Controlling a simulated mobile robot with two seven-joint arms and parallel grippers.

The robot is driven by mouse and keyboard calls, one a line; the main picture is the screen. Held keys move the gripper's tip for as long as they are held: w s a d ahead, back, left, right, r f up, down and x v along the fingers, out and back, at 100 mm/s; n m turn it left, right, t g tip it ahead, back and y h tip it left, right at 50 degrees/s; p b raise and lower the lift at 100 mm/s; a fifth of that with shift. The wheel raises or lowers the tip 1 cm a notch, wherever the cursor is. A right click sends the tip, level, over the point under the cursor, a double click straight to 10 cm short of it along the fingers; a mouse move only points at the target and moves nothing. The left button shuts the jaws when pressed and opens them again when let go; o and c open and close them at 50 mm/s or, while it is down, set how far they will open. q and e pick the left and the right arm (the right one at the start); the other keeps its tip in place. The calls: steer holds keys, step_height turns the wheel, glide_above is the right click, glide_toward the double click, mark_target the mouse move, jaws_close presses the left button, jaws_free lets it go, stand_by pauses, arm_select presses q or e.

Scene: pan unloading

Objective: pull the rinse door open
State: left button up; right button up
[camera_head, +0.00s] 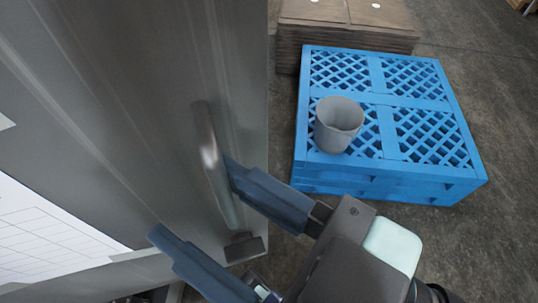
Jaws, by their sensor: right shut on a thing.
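The rinse door (120,90) is a large grey metal panel filling the left of the head view. An upright rounded metal handle (211,165) stands on it near its right edge. My right gripper (191,198) comes from the lower right, with its two dark blue fingers either side of the handle. The upper finger touches the handle in the picture, and the gripper is shut on it. How far the door stands open, I cannot tell. My left gripper is out of view.
A blue plastic pallet (465,185) stands on the grey floor right of the door, with a grey bucket (337,128) on it. Stacked brown boards (350,38) lie behind. A white gridded sheet (50,240) is at lower left.

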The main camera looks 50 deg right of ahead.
steer(key=shift+s+d, duration=0.15)
steer(key=shift+s, duration=0.2)
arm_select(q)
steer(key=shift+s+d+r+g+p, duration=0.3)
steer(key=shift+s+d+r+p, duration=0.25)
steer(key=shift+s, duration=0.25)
arm_select(e)
steer(key=s, duration=1.3)
steer(key=shift+d, duration=0.45)
